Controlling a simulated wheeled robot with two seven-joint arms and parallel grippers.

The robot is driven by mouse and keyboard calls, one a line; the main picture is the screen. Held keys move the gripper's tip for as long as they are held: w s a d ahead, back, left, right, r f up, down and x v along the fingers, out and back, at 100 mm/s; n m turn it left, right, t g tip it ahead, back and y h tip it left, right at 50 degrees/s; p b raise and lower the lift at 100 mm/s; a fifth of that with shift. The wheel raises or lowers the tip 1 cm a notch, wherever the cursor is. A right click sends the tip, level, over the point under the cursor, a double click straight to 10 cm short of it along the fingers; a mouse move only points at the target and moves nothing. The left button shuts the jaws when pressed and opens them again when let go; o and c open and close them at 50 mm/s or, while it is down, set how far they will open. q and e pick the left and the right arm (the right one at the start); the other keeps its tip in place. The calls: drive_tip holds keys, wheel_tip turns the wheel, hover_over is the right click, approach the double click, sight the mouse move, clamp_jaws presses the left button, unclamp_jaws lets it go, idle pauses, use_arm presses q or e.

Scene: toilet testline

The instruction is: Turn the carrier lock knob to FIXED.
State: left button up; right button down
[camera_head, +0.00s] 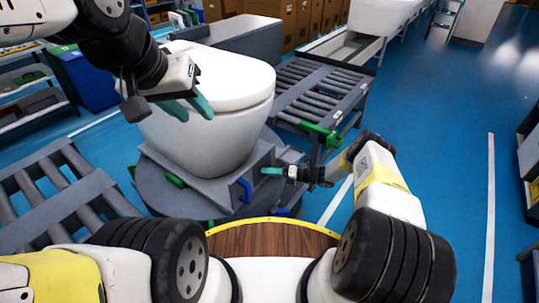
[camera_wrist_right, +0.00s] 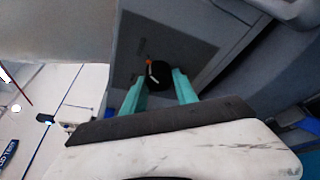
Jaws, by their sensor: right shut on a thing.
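The carrier lock knob (camera_wrist_right: 159,75) is a round black knob on a grey panel in the right wrist view. A pale pointer line runs across it, with a small orange mark at its upper edge. No lettering is legible. My right gripper (camera_wrist_right: 158,88) has its teal fingers on either side of the knob, shut on it. In the head view my right gripper (camera_head: 268,171) is at the right side of the grey carrier (camera_head: 215,192), where the knob is hidden. My left gripper (camera_head: 188,106) hangs with its teal fingers apart, empty, in front of the white toilet (camera_head: 215,135).
The white toilet stands on the carrier, close behind my left gripper. Roller conveyors lie at the left (camera_head: 62,195) and behind (camera_head: 318,92). Blue floor (camera_head: 455,160) is clear at the right.

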drive_tip(key=shift+m+y, duration=0.3)
drive_tip(key=shift+m, duration=0.3)
drive_tip(key=c, duration=0.9)
unclamp_jaws()
drive_tip(key=shift+c, duration=0.2)
drive_tip(key=f+v, duration=0.1)
drive_tip(key=v, duration=0.6)
drive_tip(key=shift+d+r, duration=0.4)
drive_tip(key=shift+r, duration=0.05)
